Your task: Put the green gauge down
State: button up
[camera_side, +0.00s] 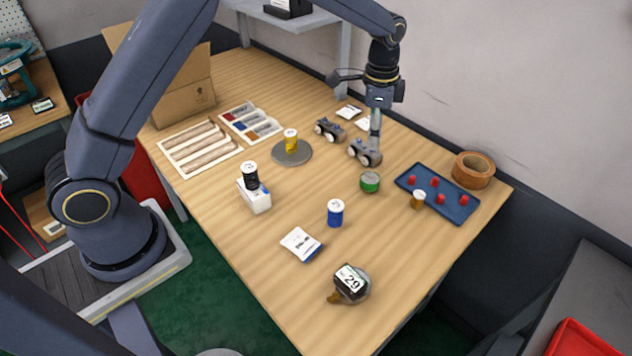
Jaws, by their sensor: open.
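The green gauge (370,184) is a short green cylinder with a pale top. It sits upright on the bare wooden table, right of the middle. My gripper (376,143) points down beyond and above it in the picture, next to a grey metal fitting (364,155). The gripper is open, and a gap shows between it and the gauge. The fingertips are small here, and I cannot tell whether they touch the fitting.
A second grey fitting (329,130) stands to the left. A blue tray (447,211) with red pieces and a tape roll (473,170) are at right. A blue gauge (335,214), a yellow gauge on a grey disc (292,153) and a white box (256,199) stand around. The wooden table (295,255) is partly clear in front.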

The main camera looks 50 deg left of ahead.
jog(key=s+a+r+n+t, duration=0.1)
jog(key=s+a+r+n, duration=0.15)
jog(key=s+r, duration=0.5)
jog(key=s+a+r+n+t, duration=0.2)
jog(key=s+r+n, duration=0.1)
jog(key=s+r, duration=0.4)
jog(key=s+a+n+t, duration=0.1)
jog(key=s+n, duration=0.1)
jog(key=s, duration=0.6)
jog(key=s+a+r+n+t, duration=0.1)
jog(key=s+a+n, duration=0.1)
jog(key=s, duration=0.6)
jog(key=shift+s+n, duration=0.3)
jog(key=shift+n, duration=0.25)
